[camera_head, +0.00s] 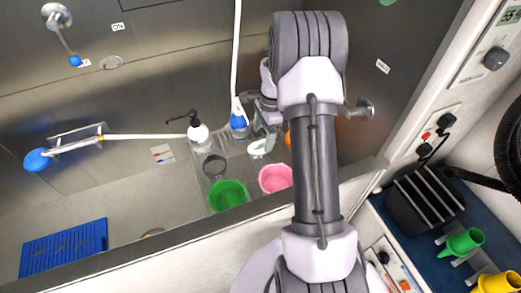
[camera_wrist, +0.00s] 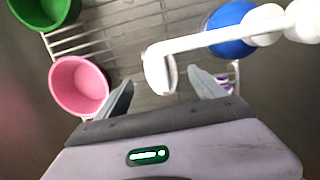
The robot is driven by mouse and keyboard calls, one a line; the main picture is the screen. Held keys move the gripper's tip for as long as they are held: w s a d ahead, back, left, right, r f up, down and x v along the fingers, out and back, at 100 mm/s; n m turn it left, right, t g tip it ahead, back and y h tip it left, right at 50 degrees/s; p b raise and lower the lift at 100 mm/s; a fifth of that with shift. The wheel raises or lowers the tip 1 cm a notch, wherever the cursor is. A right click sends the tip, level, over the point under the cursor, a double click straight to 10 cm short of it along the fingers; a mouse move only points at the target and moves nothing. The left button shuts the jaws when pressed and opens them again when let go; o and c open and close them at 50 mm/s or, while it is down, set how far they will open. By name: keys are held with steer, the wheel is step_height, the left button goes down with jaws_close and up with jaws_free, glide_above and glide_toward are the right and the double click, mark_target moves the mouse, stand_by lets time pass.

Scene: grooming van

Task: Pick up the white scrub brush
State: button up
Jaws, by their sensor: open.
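The white scrub brush (camera_wrist: 161,72) lies between and just beyond my fingertips in the wrist view, its pale head facing the gap. A thin white handle runs from it to the upper right, towards a blue round head with white knobs (camera_wrist: 231,27). In the head view the white brush (camera_head: 257,148) shows as a small white shape on the wire rack, just below my gripper (camera_head: 267,122). My gripper (camera_wrist: 163,88) is open, its two grey fingers apart on either side of the brush head. Nothing is held. Contact with the brush cannot be told.
A pink cup (camera_head: 275,178) and a green cup (camera_head: 229,194) stand close by on the rack. A dark steel wall closes the right side. A blue mat (camera_head: 63,247) lies far left.

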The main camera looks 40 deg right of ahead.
mark_target(261, 141)
steer(key=f, duration=0.1)
steer(key=f+b, duration=0.1)
steer(key=f, duration=0.2)
steer(key=shift+w+a+f+b, duration=0.15)
steer(key=shift+w+a+b, duration=0.05)
steer(key=shift+a+b, duration=0.1)
steer(key=shift+c, duration=0.7)
steer(key=c, duration=1.4)
steer(key=shift+r+p, duration=0.5)
steer(key=shift+r, duration=0.15)
steer(key=shift+s+r, duration=0.2)
steer(key=shift+r, duration=0.1)
steer(key=s, duration=0.1)
steer(key=s+p, duration=0.1)
steer(key=s+r+p, duration=0.1)
steer(key=shift+s+a, duration=0.3)
steer(key=shift+a, duration=0.05)
step_height(261, 141, up, 12)
steer(key=p, duration=0.4)
steer(key=shift+r, duration=0.25)
